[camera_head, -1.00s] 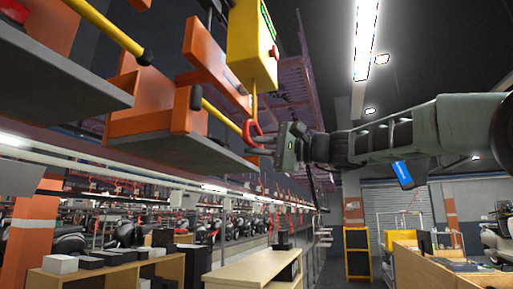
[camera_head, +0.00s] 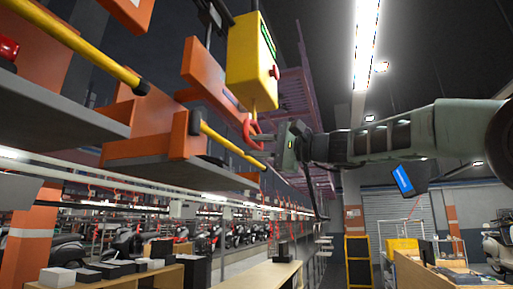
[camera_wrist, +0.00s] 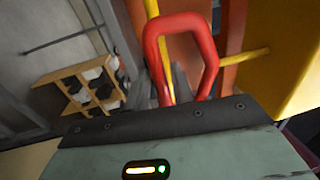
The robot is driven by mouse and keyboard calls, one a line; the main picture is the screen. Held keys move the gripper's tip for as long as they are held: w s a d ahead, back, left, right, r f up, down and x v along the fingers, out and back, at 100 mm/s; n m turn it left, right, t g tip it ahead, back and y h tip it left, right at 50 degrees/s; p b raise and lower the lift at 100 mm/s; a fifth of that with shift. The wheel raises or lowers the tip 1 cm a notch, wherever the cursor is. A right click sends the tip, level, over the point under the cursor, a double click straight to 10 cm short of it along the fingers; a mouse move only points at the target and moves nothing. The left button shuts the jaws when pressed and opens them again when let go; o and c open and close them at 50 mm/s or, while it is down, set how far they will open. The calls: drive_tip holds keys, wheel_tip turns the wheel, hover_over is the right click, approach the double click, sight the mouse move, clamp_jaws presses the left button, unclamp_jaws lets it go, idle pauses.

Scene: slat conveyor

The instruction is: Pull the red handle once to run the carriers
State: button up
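The red handle (camera_head: 249,134) is a loop hanging below the yellow control box (camera_head: 250,62). In the wrist view the handle (camera_wrist: 211,70) stands upright just beyond the palm. My gripper (camera_head: 258,141) comes in from the right, its fingers at the handle. In the wrist view the dark fingers lie either side of the loop's left bar, close to it, and seem shut on it; the contact itself is partly hidden. A carrier with orange brackets (camera_head: 140,127) and a grey slat (camera_head: 180,172) hangs left of the handle, close by.
Yellow bars (camera_head: 75,42) with black ends stick out from the carriers at upper left. Another grey slat (camera_head: 50,108) is farther left. Below stand a pale bench (camera_head: 258,276) and wooden shelves. The aisle at lower middle right looks clear.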

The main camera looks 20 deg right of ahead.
drive_tip(key=shift+o, duration=0.6)
drive_tip(key=shift+s+d+f+b, duration=0.2)
drive_tip(key=shift+d+b, duration=0.1)
drive_tip(key=shift+b, duration=0.15)
drive_tip(key=r+b+v, duration=0.1)
drive_tip(key=b+v, duration=0.4)
drive_tip(key=v, duration=0.3)
drive_tip(key=shift+f, duration=0.35)
